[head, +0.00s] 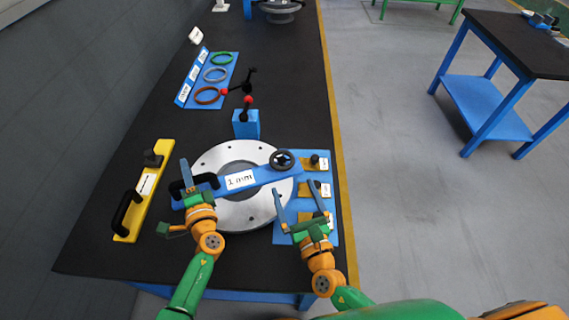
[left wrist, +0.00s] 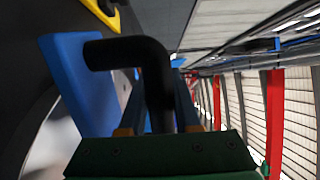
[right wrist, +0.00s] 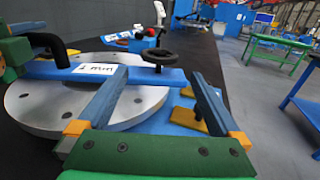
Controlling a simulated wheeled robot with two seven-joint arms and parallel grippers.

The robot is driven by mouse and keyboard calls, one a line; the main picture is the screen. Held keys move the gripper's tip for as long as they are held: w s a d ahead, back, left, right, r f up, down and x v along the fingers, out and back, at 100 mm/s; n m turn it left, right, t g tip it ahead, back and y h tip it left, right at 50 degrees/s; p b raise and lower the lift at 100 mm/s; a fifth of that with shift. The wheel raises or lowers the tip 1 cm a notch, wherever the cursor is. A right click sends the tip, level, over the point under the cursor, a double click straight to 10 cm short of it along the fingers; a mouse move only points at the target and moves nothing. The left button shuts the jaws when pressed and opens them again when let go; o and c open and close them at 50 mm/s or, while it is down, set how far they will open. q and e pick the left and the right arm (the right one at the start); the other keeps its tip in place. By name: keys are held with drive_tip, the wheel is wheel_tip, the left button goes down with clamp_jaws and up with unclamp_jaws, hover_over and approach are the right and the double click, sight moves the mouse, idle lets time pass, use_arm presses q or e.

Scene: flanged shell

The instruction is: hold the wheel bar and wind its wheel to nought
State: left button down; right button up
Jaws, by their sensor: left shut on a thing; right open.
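The blue wheel bar (head: 258,177) with a "1 mm" label lies across the round silver flange (head: 236,215). It also shows in the right wrist view (right wrist: 152,76). Its black wheel (head: 282,160) is at the bar's right end and shows in the right wrist view (right wrist: 160,56). My left gripper (head: 186,178) is shut on the black handle at the bar's left end; the handle fills the left wrist view (left wrist: 150,75). My right gripper (head: 300,202) is open and empty, in front of the wheel and apart from it, over the blue plate at right.
A yellow bar (head: 144,190) with a black handle lies at left. A blue plate (head: 325,222) with labelled yellow pieces lies right of the flange. Behind stand a blue block (head: 246,124) with a red-knobbed black tool and a blue ring rack (head: 207,77). The table's right edge is close.

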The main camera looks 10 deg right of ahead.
sight(292, 167)
drive_tip(key=w, duration=0.3)
drive_tip(key=w+a, duration=0.1)
drive_tip(key=w, duration=0.5)
drive_tip(key=shift+w+a, duration=0.1)
drive_tip(key=shift+a, duration=0.1)
drive_tip(key=c, duration=1.1)
drive_tip(key=shift+w+d+r+n+y, duration=0.1)
drive_tip(key=shift+n+y, duration=0.35)
drive_tip(key=shift+y, duration=0.25)
drive_tip(key=shift+r+n+y, duration=0.1)
drive_tip(key=shift+n+y, duration=0.35)
drive_tip(key=shift+y, duration=0.25)
drive_tip(key=shift+w+d+f+n+g+y, duration=0.1)
drive_tip(key=shift+d+n+g+y, duration=0.05)
drive_tip(key=shift+n+g+y, duration=1.2)
drive_tip(key=shift+d+f+n+g+y, duration=0.15)
drive_tip(key=shift+n+g+y, duration=0.65)
drive_tip(key=shift+y, duration=0.95)
drive_tip(key=shift+r+n, duration=0.1)
drive_tip(key=shift+n, duration=0.15)
drive_tip(key=o, duration=1.1)
drive_tip(key=v, duration=1.2)
